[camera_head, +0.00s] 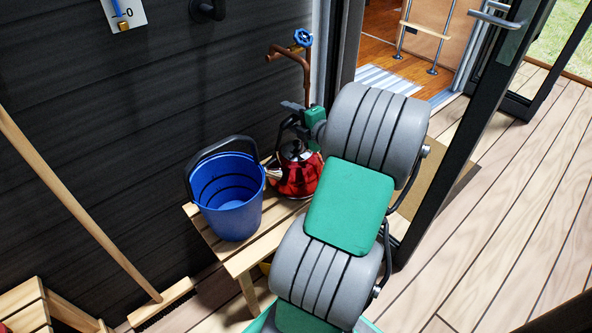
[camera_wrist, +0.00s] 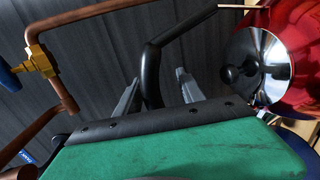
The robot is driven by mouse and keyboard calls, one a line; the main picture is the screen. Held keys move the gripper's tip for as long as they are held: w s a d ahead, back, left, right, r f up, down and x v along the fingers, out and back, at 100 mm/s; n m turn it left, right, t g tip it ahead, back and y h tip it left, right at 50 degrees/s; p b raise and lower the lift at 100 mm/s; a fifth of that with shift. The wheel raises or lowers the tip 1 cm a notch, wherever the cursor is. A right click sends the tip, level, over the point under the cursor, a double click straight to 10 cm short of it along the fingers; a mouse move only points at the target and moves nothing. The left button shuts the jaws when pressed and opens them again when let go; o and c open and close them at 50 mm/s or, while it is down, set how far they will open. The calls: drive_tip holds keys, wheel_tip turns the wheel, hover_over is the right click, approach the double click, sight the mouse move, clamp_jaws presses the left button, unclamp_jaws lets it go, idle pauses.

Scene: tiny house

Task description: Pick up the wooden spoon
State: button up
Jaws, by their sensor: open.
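I cannot make out a wooden spoon in either view. My gripper (camera_head: 292,112) is above the red kettle (camera_head: 296,178) on the wooden bench, partly hidden by my arm. In the wrist view my gripper (camera_wrist: 157,77) is open, with its two grey fingers apart. The black kettle handle (camera_wrist: 154,62) appears between the fingers; I cannot tell whether they touch it. The kettle's red body and shiny lid (camera_wrist: 258,66) show at the right of that view.
A blue bucket (camera_head: 228,205) stands on the bench (camera_head: 238,258) left of the kettle. A copper pipe with a blue-handled tap (camera_head: 303,38) rises behind. A long wooden pole (camera_head: 80,210) leans at the left. An open door frame (camera_head: 460,120) and deck (camera_head: 510,210) lie to the right.

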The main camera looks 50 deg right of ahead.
drive_tip(key=shift+w, duration=0.1)
drive_tip(key=shift+c, duration=0.3)
clamp_jaws()
idle(0.9)
drive_tip(key=shift+d+r, duration=0.1)
drive_tip(key=shift+r, duration=0.1)
